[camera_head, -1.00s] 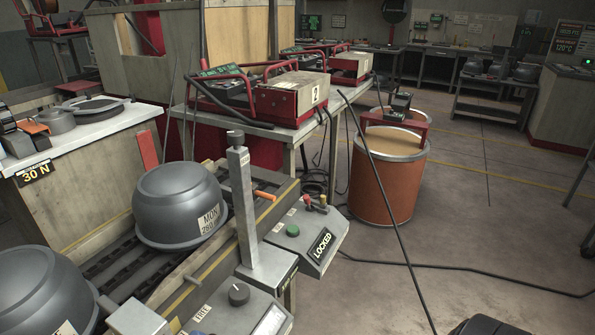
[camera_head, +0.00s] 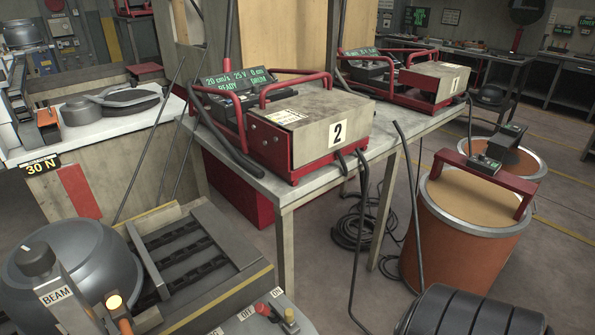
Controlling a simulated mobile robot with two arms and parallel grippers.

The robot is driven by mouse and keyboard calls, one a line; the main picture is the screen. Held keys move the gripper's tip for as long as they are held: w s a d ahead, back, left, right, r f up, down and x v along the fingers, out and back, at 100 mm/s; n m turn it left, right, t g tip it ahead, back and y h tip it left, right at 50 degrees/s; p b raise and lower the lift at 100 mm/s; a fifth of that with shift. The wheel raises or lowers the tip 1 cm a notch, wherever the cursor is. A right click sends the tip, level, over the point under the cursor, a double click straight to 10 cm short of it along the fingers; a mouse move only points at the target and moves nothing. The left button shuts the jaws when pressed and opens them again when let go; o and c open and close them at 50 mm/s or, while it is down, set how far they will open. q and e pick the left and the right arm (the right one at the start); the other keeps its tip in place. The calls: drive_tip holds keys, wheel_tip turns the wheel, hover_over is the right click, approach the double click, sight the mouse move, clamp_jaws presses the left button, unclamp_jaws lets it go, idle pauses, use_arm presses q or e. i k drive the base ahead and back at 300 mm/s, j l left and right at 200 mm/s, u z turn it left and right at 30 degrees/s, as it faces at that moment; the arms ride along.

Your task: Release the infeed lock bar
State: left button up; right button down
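No gripper shows in the head view. The grey post marked BEAM (camera_head: 57,298) stands at the lower left with a dark round top. Just right of it are a glowing orange lamp (camera_head: 114,301) and a small orange piece (camera_head: 125,326), cut off by the bottom edge. I cannot tell whether this piece is the infeed lock bar. A grey control panel (camera_head: 243,328) with OFF and ON labels and a red-tipped lever (camera_head: 263,309) is partly cut off at the bottom.
Thin dark rods lean there, and cables (camera_head: 355,232) lie on the floor. A black ribbed part, possibly mine, covers the lower right.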

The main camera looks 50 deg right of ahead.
sight(286, 315)
drive_tip(key=l+u, duration=0.25)
drive_tip(key=l, duration=1.2)
